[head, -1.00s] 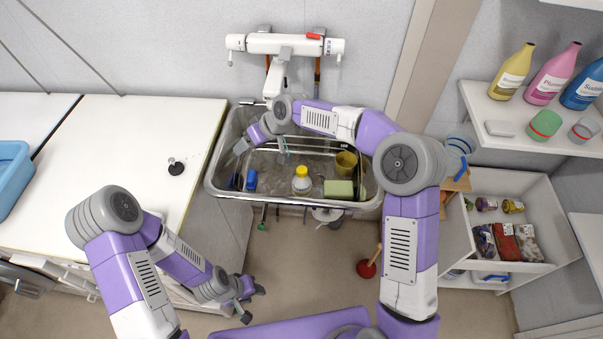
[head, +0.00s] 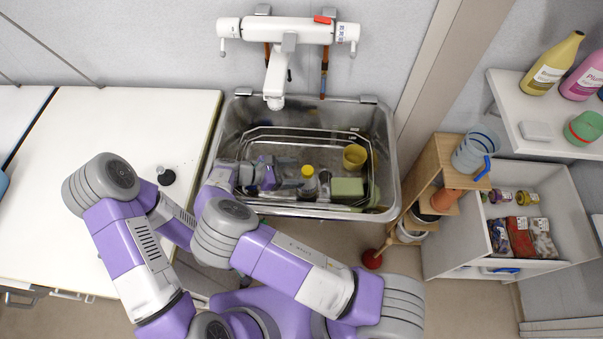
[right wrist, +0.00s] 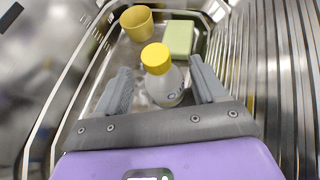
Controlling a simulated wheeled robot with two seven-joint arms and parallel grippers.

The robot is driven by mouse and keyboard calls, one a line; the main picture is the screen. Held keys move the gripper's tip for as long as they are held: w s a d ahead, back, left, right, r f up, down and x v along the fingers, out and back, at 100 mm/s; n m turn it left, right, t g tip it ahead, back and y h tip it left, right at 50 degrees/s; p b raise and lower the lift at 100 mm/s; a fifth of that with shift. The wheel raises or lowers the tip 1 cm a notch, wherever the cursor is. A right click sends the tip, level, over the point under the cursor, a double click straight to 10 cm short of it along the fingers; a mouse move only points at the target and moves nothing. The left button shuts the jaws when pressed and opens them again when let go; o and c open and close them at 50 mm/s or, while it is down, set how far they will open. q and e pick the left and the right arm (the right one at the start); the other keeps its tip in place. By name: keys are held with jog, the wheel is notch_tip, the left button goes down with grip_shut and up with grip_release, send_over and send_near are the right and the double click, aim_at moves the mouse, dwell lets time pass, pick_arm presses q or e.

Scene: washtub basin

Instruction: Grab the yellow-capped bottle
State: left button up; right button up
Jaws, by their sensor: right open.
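The yellow-capped bottle (head: 308,183) stands in the wire rack inside the metal basin. In the right wrist view the right gripper (right wrist: 160,75) is open, with one finger on each side of the bottle. I cannot tell whether either finger touches it. My left gripper is hidden behind my right arm in the head view.
A yellow cup (head: 354,156) and a green block (head: 347,188) sit beyond the bottle in the rack. The basin rim (head: 388,160) and rack wires surround them. The faucet (head: 276,80) overhangs the back. A wooden shelf (head: 428,180) stands to the right.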

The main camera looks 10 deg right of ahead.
aim_at(305, 171)
jog(key=shift+d+f+h, duration=0.2)
jog(key=shift+d+h, duration=0.1)
jog(key=x, duration=0.2)
jog(key=b+x, duration=0.1)
jog(key=x, duration=0.1)
jog(key=b+x, duration=0.1)
jog(key=x, duration=0.1)
jog(key=shift+w+d+f, duration=0.15)
jog(key=shift+w+d, duration=0.2)
jog(key=shift+w, duration=0.05)
jog(key=shift+c, duration=0.5)
grip_shut()
